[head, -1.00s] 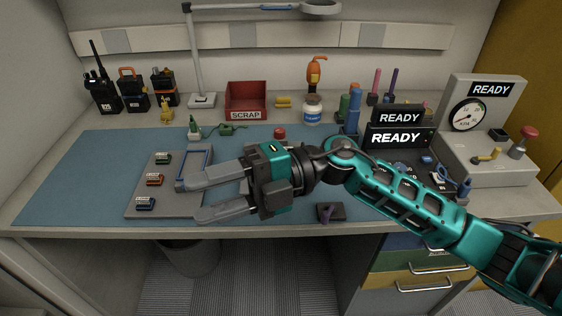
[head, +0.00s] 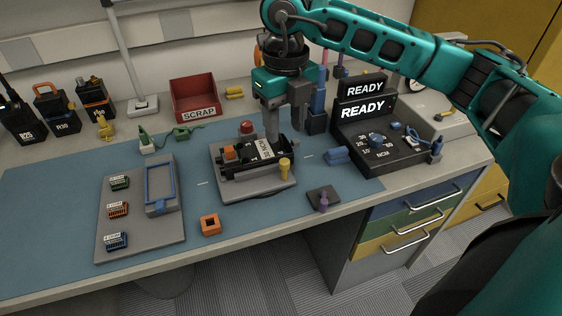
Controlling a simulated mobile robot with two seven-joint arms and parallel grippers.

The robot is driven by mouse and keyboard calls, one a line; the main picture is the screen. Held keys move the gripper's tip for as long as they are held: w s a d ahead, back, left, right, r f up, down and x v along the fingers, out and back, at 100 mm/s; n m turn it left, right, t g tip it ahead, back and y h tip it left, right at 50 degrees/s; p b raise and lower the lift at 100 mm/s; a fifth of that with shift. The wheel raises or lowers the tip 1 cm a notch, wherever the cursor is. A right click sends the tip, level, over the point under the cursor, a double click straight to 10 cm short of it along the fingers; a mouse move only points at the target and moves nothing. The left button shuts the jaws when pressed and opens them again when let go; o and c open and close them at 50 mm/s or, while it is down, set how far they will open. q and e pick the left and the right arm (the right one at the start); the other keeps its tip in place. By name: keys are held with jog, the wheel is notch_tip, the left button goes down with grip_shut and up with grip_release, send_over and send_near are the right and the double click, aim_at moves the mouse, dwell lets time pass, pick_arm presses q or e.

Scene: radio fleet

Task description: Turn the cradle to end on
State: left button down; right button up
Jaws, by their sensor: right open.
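The cradle (head: 238,190) is a grey plate in the middle of the blue mat in the head view. A black radio-like body with a white label (head: 264,149) lies along it, slightly oblique to the table's front edge. An orange block (head: 229,153) shows at its left end and a yellow knob (head: 284,168) at its front right. My right gripper (head: 285,137) points down at the cradle's far right side, with its jaws open. Its fingertips partly overlap the cradle's back edge, and I cannot tell whether they touch it. My left gripper is not in view.
A grey tray (head: 170,233) with small connectors and a blue frame lies left. An orange square ring (head: 210,224) and a dark pad with a purple knob (head: 322,199) lie in front. A black READY console (head: 377,157) stands right. A red SCRAP bin (head: 193,99) stands behind.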

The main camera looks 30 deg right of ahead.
aim_at(284, 160)
notch_tip(284, 160, down, 10)
jog(key=shift+f, duration=0.25)
jog(key=shift+a, duration=0.1)
grip_shut()
dwell(0.4)
